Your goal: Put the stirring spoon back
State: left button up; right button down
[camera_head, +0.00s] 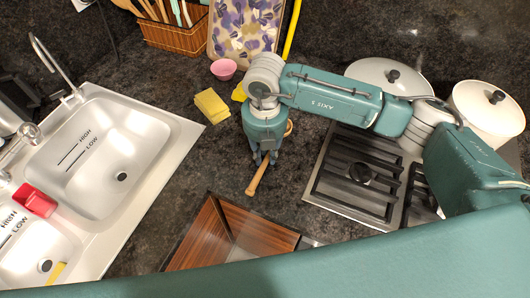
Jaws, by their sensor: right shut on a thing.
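A light wooden stirring spoon (257,180) is held in my right gripper (262,156), which is shut on it. One end of the spoon points down below the fingers over the dark counter. A small tan part shows at the gripper's right side and may be its other end; the middle is hidden by the gripper. A wicker basket (172,40) with several wooden and pale utensils stands at the top left, well apart from the gripper. My left gripper is not in view.
A wooden drawer or box (203,235) is open below the gripper. A sink (108,145) lies left and a gas stove (345,178) right, with white pots (485,100) behind. A yellow sponge (211,106), pink bowl (223,69) and patterned board (243,30) are near the gripper.

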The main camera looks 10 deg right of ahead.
aim_at(265, 157)
jog(key=shift+f+b, duration=0.3)
jog(key=shift+f, duration=0.1)
jog(key=c, duration=1.5)
grip_release()
jog(key=shift+o, duration=0.2)
jog(key=shift+r, duration=0.1)
notch_tip(265, 157, up, 12)
